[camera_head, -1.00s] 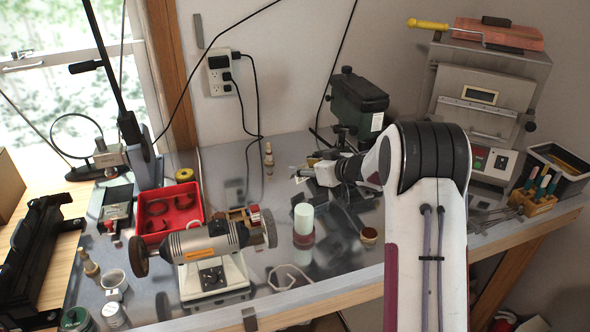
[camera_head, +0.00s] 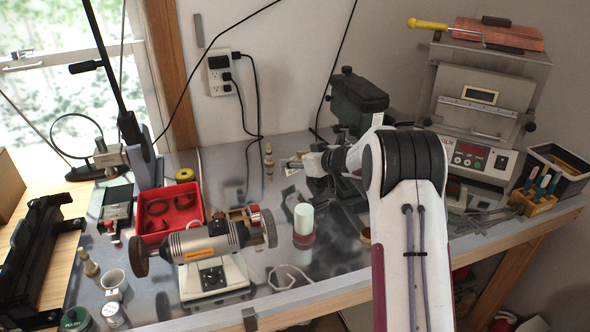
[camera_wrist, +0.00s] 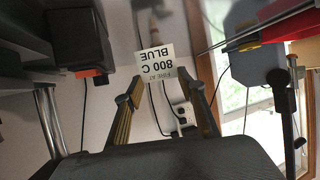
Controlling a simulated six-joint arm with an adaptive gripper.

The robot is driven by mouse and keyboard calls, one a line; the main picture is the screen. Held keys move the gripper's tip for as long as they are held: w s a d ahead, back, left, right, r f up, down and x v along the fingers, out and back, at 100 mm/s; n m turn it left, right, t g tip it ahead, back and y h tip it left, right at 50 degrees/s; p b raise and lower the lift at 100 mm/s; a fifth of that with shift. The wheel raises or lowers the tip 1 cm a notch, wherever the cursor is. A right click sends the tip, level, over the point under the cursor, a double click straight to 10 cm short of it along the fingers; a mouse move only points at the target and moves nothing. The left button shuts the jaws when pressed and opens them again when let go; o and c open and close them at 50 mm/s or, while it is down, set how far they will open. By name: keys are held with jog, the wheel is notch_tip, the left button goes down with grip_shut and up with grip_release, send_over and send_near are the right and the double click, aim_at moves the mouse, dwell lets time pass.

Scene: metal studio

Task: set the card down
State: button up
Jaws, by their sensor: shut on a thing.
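The card (camera_wrist: 156,62) is small and pale, with dark print reading "800 C BLUE", upside down in the wrist view. My gripper (camera_wrist: 159,86) is shut on it, one finger at each side edge. In the head view my gripper (camera_head: 297,161) is over the back middle of the metal bench (camera_head: 235,155), in front of the wall. The card is too small there to read, and its height above the bench cannot be told.
A small tan figure-like piece (camera_head: 268,158) stands just left of my gripper. A dark green machine (camera_head: 357,100) is close behind on the right. A pale green cylinder (camera_head: 304,217) stands nearer the front. A red tray (camera_head: 178,207) and a grinder motor (camera_head: 205,242) are left.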

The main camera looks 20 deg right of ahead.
jog(key=shift+f, duration=1.75)
jog(key=shift+f, duration=0.15)
jog(key=o, duration=0.4)
jog(key=shift+c, duration=0.2)
jog(key=shift+v, duration=6.05)
